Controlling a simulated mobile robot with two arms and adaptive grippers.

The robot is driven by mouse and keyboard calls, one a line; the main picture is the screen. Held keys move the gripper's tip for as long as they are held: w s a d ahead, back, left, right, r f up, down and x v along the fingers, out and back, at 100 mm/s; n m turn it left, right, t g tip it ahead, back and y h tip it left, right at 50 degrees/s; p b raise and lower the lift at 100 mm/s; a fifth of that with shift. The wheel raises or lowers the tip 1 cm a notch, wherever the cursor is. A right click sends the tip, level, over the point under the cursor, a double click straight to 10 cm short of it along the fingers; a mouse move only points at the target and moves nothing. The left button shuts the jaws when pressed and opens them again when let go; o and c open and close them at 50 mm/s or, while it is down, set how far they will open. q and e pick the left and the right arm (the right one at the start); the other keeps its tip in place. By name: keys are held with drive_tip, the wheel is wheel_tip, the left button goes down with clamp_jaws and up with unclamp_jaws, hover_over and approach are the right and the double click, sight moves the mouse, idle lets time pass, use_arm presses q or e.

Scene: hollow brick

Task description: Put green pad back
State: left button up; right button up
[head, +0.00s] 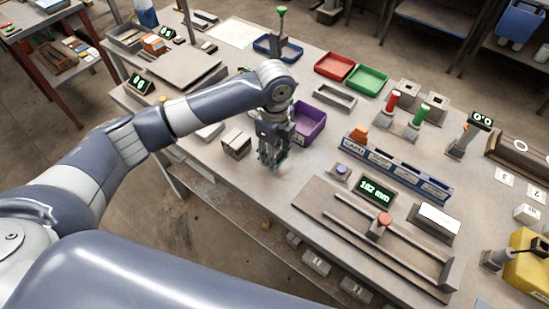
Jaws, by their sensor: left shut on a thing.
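My left gripper (271,156) points down over the near part of the workbench, in front of the purple bin (311,121). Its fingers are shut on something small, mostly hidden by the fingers. A greenish edge shows at the fingertips, which fits the green pad, but its shape is not clear. A green tray (367,79) stands beside a red tray (334,66) farther back. I cannot tell from this view whether the fingertips touch the bench. My right gripper is out of view.
A blue labelled rack (395,176) and a gauge display (377,192) lie to the right. Red and green handled pieces (421,113) stand behind the rack. Bare bench (315,165) lies right of the gripper.

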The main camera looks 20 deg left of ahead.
use_arm(q)
wheel_tip(320, 180, down, 3)
drive_tip(key=shift+r+p, duration=0.1)
drive_tip(key=shift+p, duration=0.45)
drive_tip(key=shift+f, duration=0.35)
drive_tip(key=shift+f, duration=0.15)
drive_tip(key=o, duration=1)
wheel_tip(320, 180, up, 11)
drive_tip(key=shift+b, duration=1.05)
drive_tip(key=shift+r, duration=0.7)
